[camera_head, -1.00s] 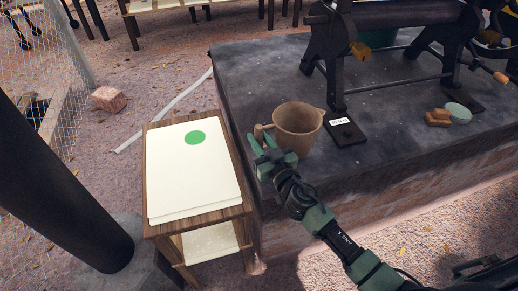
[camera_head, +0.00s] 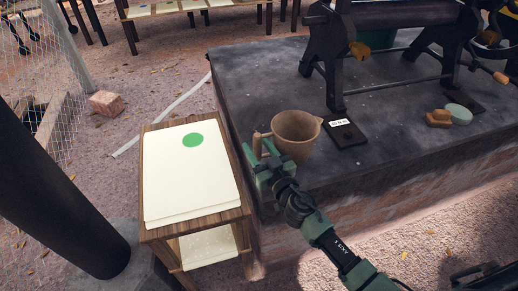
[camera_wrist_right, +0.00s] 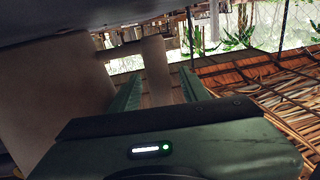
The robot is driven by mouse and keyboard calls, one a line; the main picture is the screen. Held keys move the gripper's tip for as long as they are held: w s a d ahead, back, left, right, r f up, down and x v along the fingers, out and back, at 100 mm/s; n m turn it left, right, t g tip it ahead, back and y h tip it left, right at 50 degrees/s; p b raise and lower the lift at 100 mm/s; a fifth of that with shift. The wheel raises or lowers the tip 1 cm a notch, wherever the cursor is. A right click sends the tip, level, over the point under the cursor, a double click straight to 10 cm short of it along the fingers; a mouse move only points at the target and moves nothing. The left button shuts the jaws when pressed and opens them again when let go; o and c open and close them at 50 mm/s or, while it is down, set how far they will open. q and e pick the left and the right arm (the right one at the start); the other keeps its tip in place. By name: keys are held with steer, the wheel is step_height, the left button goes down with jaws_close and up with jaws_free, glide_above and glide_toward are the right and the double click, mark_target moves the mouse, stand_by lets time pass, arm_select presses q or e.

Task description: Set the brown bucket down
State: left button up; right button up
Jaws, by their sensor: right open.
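The brown bucket (camera_head: 303,128), a jug shape with a spout and a side handle, stands upright on the dark slab (camera_head: 380,110) near its left edge. My right gripper (camera_head: 258,146) is open at the bucket's handle side. In the right wrist view the brown handle (camera_wrist_right: 157,70) shows between the spread fingers (camera_wrist_right: 160,90), with the bucket's body (camera_wrist_right: 55,95) at the left. I cannot tell whether a finger touches the handle. My left gripper is not in view.
A wooden stand (camera_head: 205,222) with white sheets (camera_head: 190,180) and a green disc (camera_head: 193,140) is left of the slab. A small dark plate with a label (camera_head: 341,123) lies right of the bucket. A dark roller machine (camera_head: 336,60) stands behind. The slab's middle is clear.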

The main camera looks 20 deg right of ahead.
steer(key=shift+r, duration=0.25)
steer(key=s, duration=0.3)
steer(key=s+d+b, duration=0.1)
steer(key=s, duration=0.3)
steer(key=s+d, duration=0.1)
steer(key=s, duration=0.2)
steer(key=shift+s+f+b, duration=0.25)
steer(key=shift+b, duration=0.15)
steer(key=shift+s+d+r, duration=0.15)
steer(key=shift+s, duration=0.5)
